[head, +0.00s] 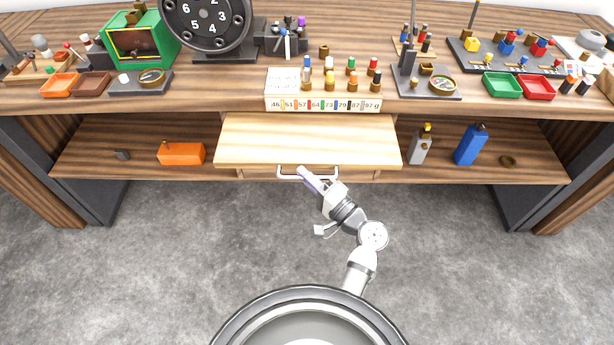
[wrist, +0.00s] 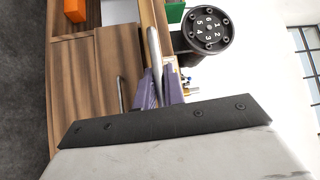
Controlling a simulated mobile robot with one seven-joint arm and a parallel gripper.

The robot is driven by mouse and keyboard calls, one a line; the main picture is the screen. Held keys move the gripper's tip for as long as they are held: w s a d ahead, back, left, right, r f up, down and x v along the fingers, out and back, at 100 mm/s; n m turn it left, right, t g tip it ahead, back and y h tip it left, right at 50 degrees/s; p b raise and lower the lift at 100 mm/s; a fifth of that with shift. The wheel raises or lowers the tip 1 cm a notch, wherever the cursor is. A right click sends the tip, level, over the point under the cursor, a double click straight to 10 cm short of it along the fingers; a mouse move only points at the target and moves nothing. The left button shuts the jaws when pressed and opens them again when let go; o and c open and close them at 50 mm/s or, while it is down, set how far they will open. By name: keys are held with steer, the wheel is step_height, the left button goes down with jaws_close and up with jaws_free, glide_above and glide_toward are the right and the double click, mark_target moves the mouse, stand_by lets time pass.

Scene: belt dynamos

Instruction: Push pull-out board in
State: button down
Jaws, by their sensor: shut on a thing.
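The pull-out board (head: 308,140) is a flat pale wooden panel sticking out from below the tabletop, above a drawer. The exact contact is partly hidden by the fingers.
An orange block (head: 181,154) and a blue bottle (head: 470,145) stand on the lower shelf either side. A row of coloured pegs in a labelled holder (head: 322,103) sits above. The floor in front is clear.

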mark_target(346, 167)
steer(key=shift+w, duration=0.1)
steer(key=w+b, duration=0.6)
steer(key=w, duration=0.7)
steer(key=shift+w+f, duration=0.15)
steer(key=shift+w, duration=0.1)
steer(key=shift+w+d+b, duration=0.1)
steer(key=shift+w+b, duration=0.2)
steer(key=shift+w, duration=0.2)
steer(key=shift+r, duration=0.2)
steer(key=c, duration=1.5)
jaws_free()
steer(key=shift+s+f, duration=0.1)
steer(key=b+v, duration=0.3)
steer(key=v, duration=1)
steer(key=shift+s+d, duration=0.2)
steer(key=shift+d, duration=0.05)
